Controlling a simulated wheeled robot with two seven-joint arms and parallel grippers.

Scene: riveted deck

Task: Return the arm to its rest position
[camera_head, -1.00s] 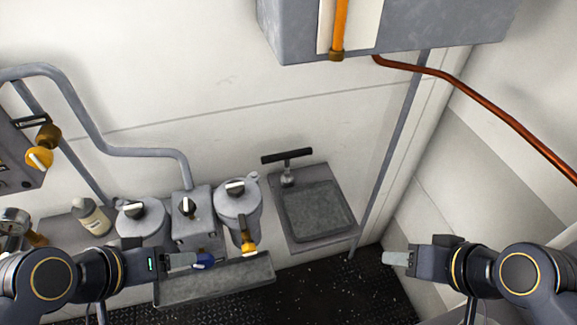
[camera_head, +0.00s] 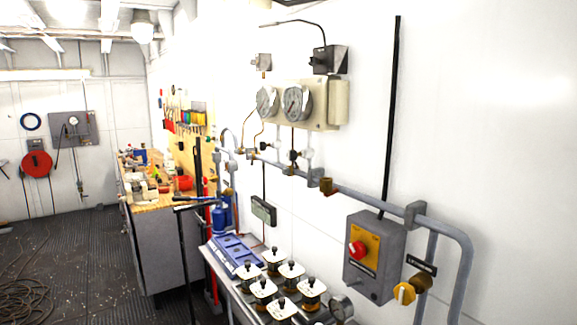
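Neither of my arms nor grippers shows in the head view now, so their pose and whether they are open or shut are hidden. The view looks along a white wall with pipes. A grey control box (camera_head: 374,262) with a red knob is mounted at the lower right. A yellow valve knob (camera_head: 404,293) sits just right of it.
A narrow shelf with several white-topped valves (camera_head: 263,289) and a blue tray (camera_head: 236,252) runs along the wall. A workbench (camera_head: 160,245) stands farther back. Two gauges (camera_head: 298,102) hang on the wall. The dark deck floor (camera_head: 75,255) at left is largely open; hoses lie coiled at lower left.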

